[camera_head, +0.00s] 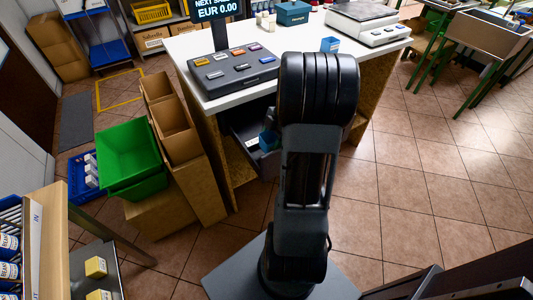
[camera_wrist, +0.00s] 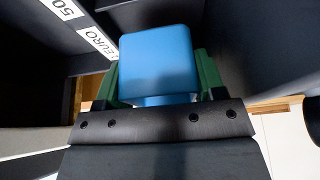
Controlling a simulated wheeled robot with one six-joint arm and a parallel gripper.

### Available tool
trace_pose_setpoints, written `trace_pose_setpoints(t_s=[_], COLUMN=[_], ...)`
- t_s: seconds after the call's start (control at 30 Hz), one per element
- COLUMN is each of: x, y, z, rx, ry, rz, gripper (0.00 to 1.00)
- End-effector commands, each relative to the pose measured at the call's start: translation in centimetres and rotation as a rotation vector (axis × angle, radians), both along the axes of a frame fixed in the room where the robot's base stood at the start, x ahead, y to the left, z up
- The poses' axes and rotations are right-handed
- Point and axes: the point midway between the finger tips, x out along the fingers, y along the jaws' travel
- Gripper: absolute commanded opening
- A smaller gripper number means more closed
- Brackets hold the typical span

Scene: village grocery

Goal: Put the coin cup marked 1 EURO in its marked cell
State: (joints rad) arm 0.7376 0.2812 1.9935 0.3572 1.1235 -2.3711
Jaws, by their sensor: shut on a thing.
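A blue cup (camera_wrist: 157,60) is between the green fingers of my gripper (camera_wrist: 157,78) in the wrist view, with the gripper shut on it. No marking shows on the cup's visible side. Dark drawer walls surround it. A label ending in EURO (camera_wrist: 97,41) is on a divider just left of the cup; its leading digit cannot be read surely. A label reading 50 (camera_wrist: 63,8) lies farther up-left. In the head view, blue (camera_head: 269,140) shows at the open dark drawer (camera_head: 243,140) under the counter; my arm hides most of the gripper. I cannot tell how far the cup is from the drawer floor.
The white counter (camera_head: 180,50) carries a keypad (camera_head: 235,70), another blue cup (camera_head: 330,44), a teal box (camera_head: 292,13) and a scale (camera_head: 365,22). A green crate (camera_head: 128,155) and cardboard boxes stand left of the drawer.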

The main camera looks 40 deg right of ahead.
Motion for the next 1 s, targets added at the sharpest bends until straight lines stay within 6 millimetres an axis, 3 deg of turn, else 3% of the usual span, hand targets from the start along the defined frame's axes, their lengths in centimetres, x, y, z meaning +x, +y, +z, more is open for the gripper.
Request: trace_pose_setpoints(t_s=[0.43, 0.7, 1.0], x=[0.4, 0.5, 0.5], y=[2.0, 2.2, 2.2], z=[-2.5, -5.7, -5.8], rx=[0.001, 0.0, -0.001], ry=[0.001, 0.002, 0.0], rz=[0.0, -0.001, -0.001], gripper=[0.37, 0.37, 0.37])
